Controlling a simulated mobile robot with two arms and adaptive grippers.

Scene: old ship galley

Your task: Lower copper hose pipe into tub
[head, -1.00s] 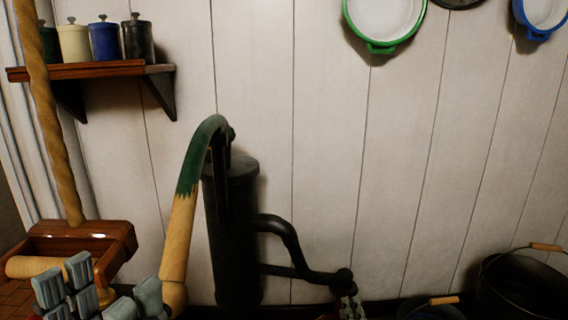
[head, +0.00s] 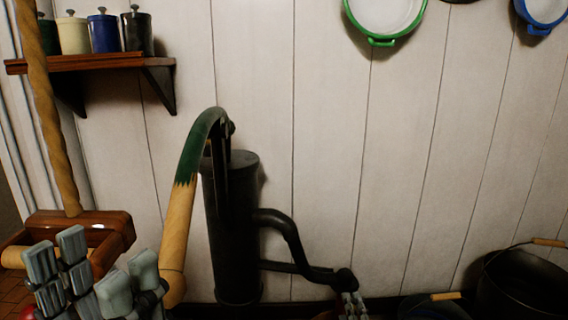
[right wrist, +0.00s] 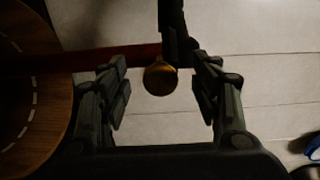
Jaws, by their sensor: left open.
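A rounded copper-coloured end (right wrist: 160,78), perhaps the hose pipe's, hangs below a dark upright part in the right wrist view. My right gripper (right wrist: 165,88) has its fingers wide apart on either side of it, with gaps showing. In the head view my right gripper (head: 352,305) is at the bottom edge, beside the lower end of the black pump's bent pipe (head: 290,240). My left gripper (head: 92,276) is open at the lower left, close to the wooden lower end of the pump handle (head: 178,235). I cannot make out the tub for certain.
The black pump (head: 232,230) stands against the plank wall. Dark buckets (head: 520,290) stand at lower right. A shelf (head: 90,62) with canisters is at upper left. A dark red bar (right wrist: 90,58) and a round wooden surface (right wrist: 35,110) show in the right wrist view.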

